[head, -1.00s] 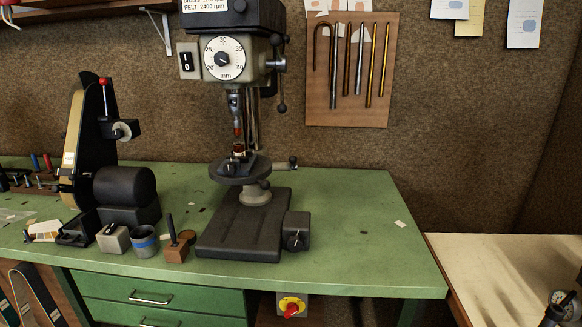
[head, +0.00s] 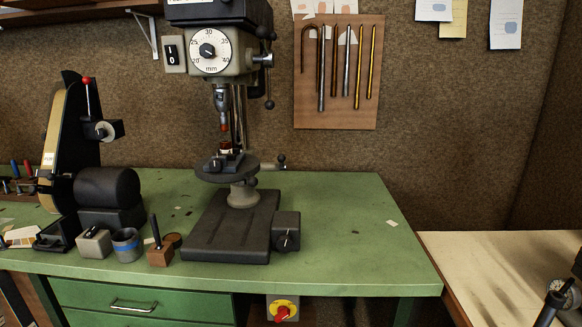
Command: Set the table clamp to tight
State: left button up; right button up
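The drill press (head: 215,45) stands on the green bench, with its round table (head: 227,172) on the column below the chuck (head: 223,105). A small crank-like handle with a dark knob (head: 281,160) sticks out to the right behind the round table. A dark box with a rotary knob (head: 286,241) sits at the right side of the press base (head: 225,238). I cannot tell for certain which of these is the table clamp, and no tight or loose marking is legible. Neither of my grippers is in view.
A belt sander (head: 75,150), a grey cup (head: 127,245) and a small wooden block with a dark peg (head: 160,254) stand left of the press. The green bench (head: 350,225) is mostly clear to the right. A pale table (head: 500,260) with a dark gauge-like item (head: 562,287) adjoins it.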

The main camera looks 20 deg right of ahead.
aim_at(281, 158)
jog(key=i+l, duration=0.35)
jog(key=i, duration=0.15)
jog(key=i+l, duration=0.35)
jog(key=i, duration=0.15)
